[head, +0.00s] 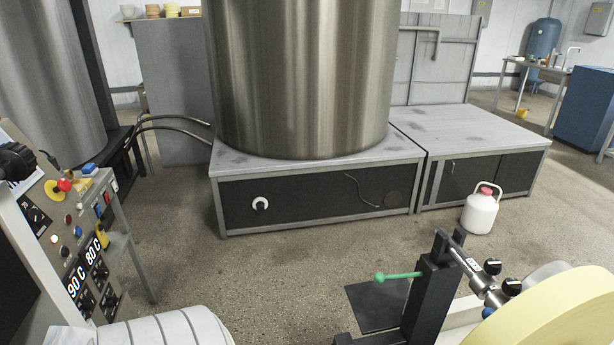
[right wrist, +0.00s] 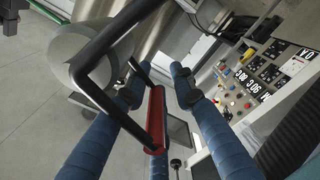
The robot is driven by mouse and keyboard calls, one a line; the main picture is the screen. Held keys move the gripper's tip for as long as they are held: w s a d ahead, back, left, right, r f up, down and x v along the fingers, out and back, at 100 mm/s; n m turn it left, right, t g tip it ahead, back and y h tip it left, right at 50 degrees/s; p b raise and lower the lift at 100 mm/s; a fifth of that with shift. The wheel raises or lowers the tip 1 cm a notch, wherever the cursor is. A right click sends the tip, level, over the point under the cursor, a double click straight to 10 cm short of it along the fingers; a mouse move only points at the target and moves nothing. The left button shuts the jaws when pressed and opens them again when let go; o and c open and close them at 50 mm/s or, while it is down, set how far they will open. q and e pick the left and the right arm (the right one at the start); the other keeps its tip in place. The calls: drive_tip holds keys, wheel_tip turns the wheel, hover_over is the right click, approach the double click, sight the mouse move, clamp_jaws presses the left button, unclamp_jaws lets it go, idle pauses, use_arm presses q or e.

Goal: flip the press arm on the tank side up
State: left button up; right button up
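In the right wrist view, a black bent bar frame (right wrist: 90,88) with a red bar (right wrist: 156,125) crosses the picture's middle; I cannot tell for sure that it is the press arm. My right gripper (right wrist: 160,92) seems to be the blue ribbed fingers with dark tips, spread apart around the red bar. I cannot tell whether they touch it. In the head view, a black upright post (head: 428,298) with a green-knobbed lever (head: 395,275) stands at lower right. The large steel tank (head: 300,85) is behind it.
The tank stands on a grey platform (head: 315,192). A control panel (head: 75,235) is at left and also shows in the right wrist view (right wrist: 265,75). A white jug (head: 480,212) stands on the floor. The middle floor is clear.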

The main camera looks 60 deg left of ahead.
drive_tip(key=shift+w, duration=0.1)
drive_tip(key=shift+s+d+f, duration=0.15)
drive_tip(key=shift+s+d, duration=0.05)
drive_tip(key=shift+d, duration=0.3)
drive_tip(key=v, duration=1.1)
